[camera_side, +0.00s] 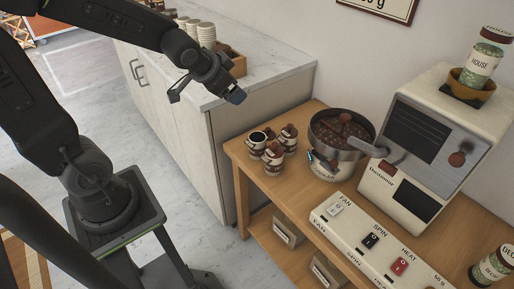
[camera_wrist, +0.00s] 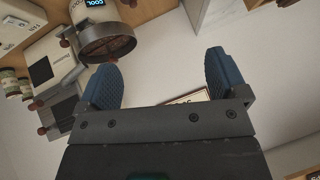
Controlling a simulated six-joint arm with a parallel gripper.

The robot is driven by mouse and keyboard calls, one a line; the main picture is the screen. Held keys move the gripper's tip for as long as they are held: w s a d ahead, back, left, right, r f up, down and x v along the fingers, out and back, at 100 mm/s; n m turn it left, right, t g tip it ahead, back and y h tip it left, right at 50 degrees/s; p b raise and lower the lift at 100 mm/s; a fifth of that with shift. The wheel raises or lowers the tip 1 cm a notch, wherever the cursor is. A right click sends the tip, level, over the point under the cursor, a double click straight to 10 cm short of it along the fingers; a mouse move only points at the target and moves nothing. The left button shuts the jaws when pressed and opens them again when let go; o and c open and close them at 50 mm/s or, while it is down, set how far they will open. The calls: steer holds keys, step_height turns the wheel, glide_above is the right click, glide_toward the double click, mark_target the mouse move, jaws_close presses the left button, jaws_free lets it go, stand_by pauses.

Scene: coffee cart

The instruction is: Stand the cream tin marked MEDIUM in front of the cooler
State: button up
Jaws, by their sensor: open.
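Three small cream tins stand close together on the wooden table, left of the cooler, in the side view. The left tin (camera_side: 258,141) shows a dark top; the front tin (camera_side: 273,158) and the right tin (camera_side: 289,140) have brown lids with knobs. Their markings are too small to read, so I cannot tell which is MEDIUM. The cooler (camera_side: 327,173) has a round metal pan of brown beans on top; it also shows upside down in the wrist view (camera_wrist: 107,43). My gripper (camera_side: 236,96) is open and empty, above the counter edge and apart from the tins; its blue fingers (camera_wrist: 161,77) are spread.
The cream roaster (camera_side: 425,150) stands right of the cooler. A switch panel (camera_side: 375,240) lies along the table front. A lidded jar (camera_side: 493,266) stands at the right edge. The white counter (camera_side: 265,72) holds stacked cups (camera_side: 206,35) at the back left.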

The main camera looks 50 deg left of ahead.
steer(key=w+a+f+m+t, duration=0.1)
steer(key=w+a+f+m, duration=0.1)
steer(key=w+a+f, duration=0.5)
steer(key=n+t+h, duration=0.1)
steer(key=t+h, duration=0.5)
steer(key=t, duration=0.3)
glide_toward(252, 146)
step_height(252, 146, down, 2)
steer(key=s+a, duration=0.2)
steer(key=shift+w+d+f, duration=0.1)
steer(key=shift+w+d, duration=0.25)
steer(key=shift+w, duration=1.9)
steer(key=shift+w+d+r, duration=0.1)
steer(key=shift+w+d, duration=0.2)
steer(key=shift+w, duration=1.9)
steer(key=shift+w+d+f, duration=0.1)
steer(key=shift+w+d, duration=0.25)
steer(key=shift+w, duration=1.9)
